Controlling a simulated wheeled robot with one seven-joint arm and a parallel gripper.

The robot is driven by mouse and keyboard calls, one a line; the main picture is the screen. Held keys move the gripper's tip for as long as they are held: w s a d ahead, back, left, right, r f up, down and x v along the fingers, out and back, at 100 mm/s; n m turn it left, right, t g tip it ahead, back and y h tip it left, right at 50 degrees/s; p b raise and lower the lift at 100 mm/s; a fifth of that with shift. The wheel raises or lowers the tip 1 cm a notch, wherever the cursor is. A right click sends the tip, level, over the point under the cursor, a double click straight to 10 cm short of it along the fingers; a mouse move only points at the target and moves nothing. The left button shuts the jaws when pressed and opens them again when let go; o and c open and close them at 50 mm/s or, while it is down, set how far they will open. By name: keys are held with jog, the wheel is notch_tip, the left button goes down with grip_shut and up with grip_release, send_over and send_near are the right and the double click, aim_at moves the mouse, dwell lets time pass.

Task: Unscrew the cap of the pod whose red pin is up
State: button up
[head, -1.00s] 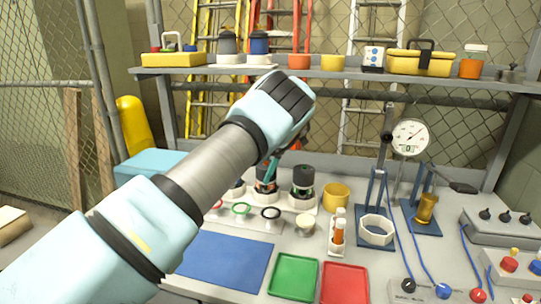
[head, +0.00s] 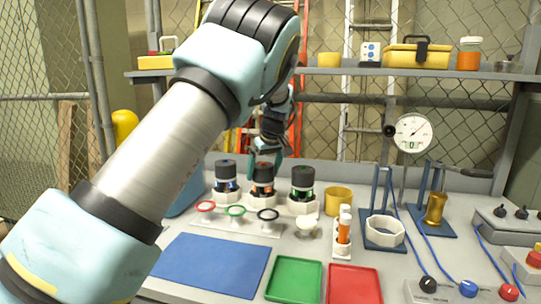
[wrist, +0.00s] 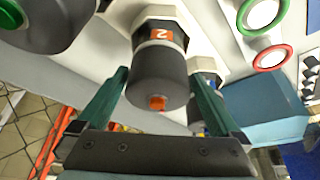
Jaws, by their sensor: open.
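Three pods with dark caps stand in white holders at the back of the bench: a left pod with blue (head: 226,184), a middle pod with orange (head: 263,186) and a right pod with green (head: 302,184). The middle pod, labelled 2, faces my wrist camera, and its dark cap (wrist: 160,78) has an orange-red pin (wrist: 157,103) at its centre. My gripper (head: 266,158) is open just above the middle pod. In the wrist view its teal fingers (wrist: 164,76) lie either side of that cap, apart from it. One neighbouring pod is partly hidden behind a finger.
Red, green and black rings (head: 236,211) stand in front of the pods. A blue mat (head: 212,264), a green tray (head: 294,279) and a red tray (head: 353,285) lie nearer. A yellow cup (head: 337,201) and a white ring stand (head: 385,231) are to the right.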

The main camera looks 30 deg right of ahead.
aim_at(264, 168)
jog(key=shift+f+m+h+b, duration=0.2)
jog(key=shift+m+h+b, duration=0.3)
jog(key=shift+m+b, duration=0.6)
jog(key=r+n+p, duration=0.1)
jog(key=r+p, duration=0.1)
jog(key=r, duration=0.1)
jog(key=s+r+n+y+p, duration=0.1)
jog(key=r+n, duration=0.1)
jog(key=r, duration=0.1)
jog(key=s+r+n+p, duration=0.1)
jog(key=r+p, duration=0.1)
jog(key=shift+s+a+r+g+y+p, duration=0.1)
jog(key=shift+a+r+g+y+p, duration=0.2)
jog(key=shift+a+r+y+p, duration=0.1)
jog(key=shift+a+m+h+b, duration=0.1)
jog(key=shift+m+h+b, duration=0.2)
jog(key=shift+m+b, duration=0.4)
jog(key=shift+r+m+b, duration=0.2)
jog(key=shift+m+b, duration=0.4)
jog(key=shift+s+r+m+h+b, duration=0.25)
jog(key=shift+r+m+h+b, duration=0.55)
jog(key=shift+m, duration=0.4)
jog(key=p+x, duration=0.1)
jog(key=x, duration=0.6)
jog(key=p+x, duration=0.1)
jog(key=x, duration=0.2)
jog(key=shift+w+f+p, duration=0.1)
jog(key=shift+w+p, duration=0.2)
jog(key=shift+w, duration=0.05)
jog(key=shift+c, duration=0.2)
